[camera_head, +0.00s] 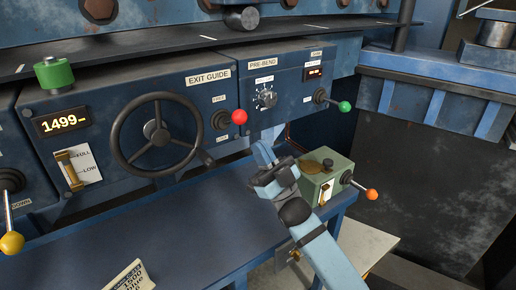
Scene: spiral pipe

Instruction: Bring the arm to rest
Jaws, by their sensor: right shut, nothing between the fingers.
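My right arm comes in from the bottom, light blue with dark joints. Its gripper (264,153) is shut and empty, in front of the panel below the red-knobbed lever (239,117) and left of a green box (326,177). From this view I cannot tell whether it touches anything. My left gripper is not in view.
The blue machine panel carries a black handwheel (155,131), a display reading 1499 (62,121), a FULL/LOW switch (72,170) and a green-knobbed lever (345,106). An orange-knobbed lever (371,194) sticks out from the green box. The blue ledge (190,225) is mostly clear.

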